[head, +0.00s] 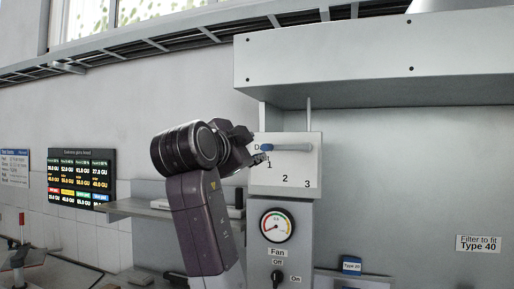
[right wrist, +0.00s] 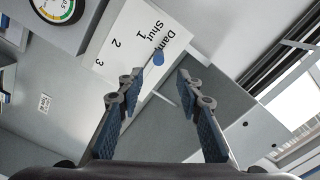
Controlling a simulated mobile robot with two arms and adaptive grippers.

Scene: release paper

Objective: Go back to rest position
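My right gripper (head: 258,147) is raised in front of the damper panel (head: 300,172), close to the left end of the damper lever (head: 292,148). In the right wrist view the two fingers of the right gripper (right wrist: 157,85) stand apart with nothing between the pads. The lever's blue tip (right wrist: 158,58) shows beyond the fingertips, roughly in line with the gap. I cannot tell whether a finger touches it. The lever lies about level, its blue end towards the "Damper" and "Shut" lettering, partly hidden by the gripper in the head view. My left gripper is not in view.
A round gauge (head: 277,226) and a fan switch (head: 278,279) are below the panel. A grey hood (head: 380,70) overhangs it. A shelf (head: 140,208) lies behind my right arm. A dark price board (head: 82,179) hangs on the left wall.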

